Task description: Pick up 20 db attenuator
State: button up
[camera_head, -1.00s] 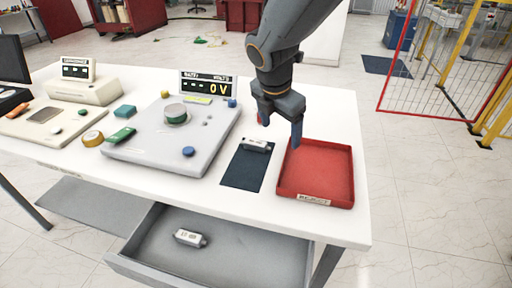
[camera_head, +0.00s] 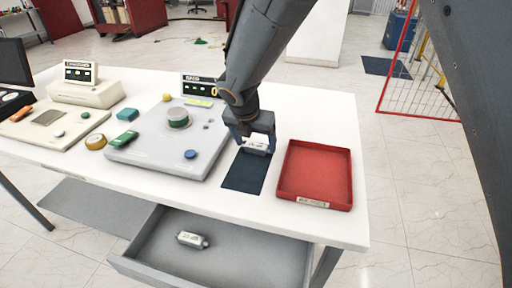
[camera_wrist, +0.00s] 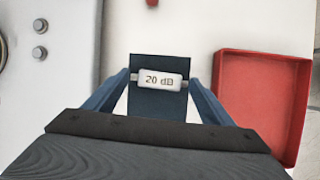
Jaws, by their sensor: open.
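The 20 dB attenuator (camera_wrist: 160,80) is a small white block with metal ends, its label readable in the wrist view. It lies across the far end of a dark blue mat (camera_head: 245,174) on the white table. It also shows in the head view (camera_head: 257,147), partly hidden by my gripper. My gripper (camera_head: 254,143) is open with its blue fingers pointing down. In the wrist view the fingers (camera_wrist: 160,80) stand to the left and right of the attenuator. I cannot tell whether they touch it.
A red tray (camera_head: 281,190) stands right of the mat. A grey console (camera_head: 150,157) with knobs and a display stands to the left. Below, an open drawer (camera_head: 245,250) holds a similar white block (camera_head: 192,240). Free white table lies around the mat.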

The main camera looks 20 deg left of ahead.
jog(key=shift+w+f, duration=0.1)
jog(key=shift+f, duration=0.05)
jog(key=c, duration=1.2)
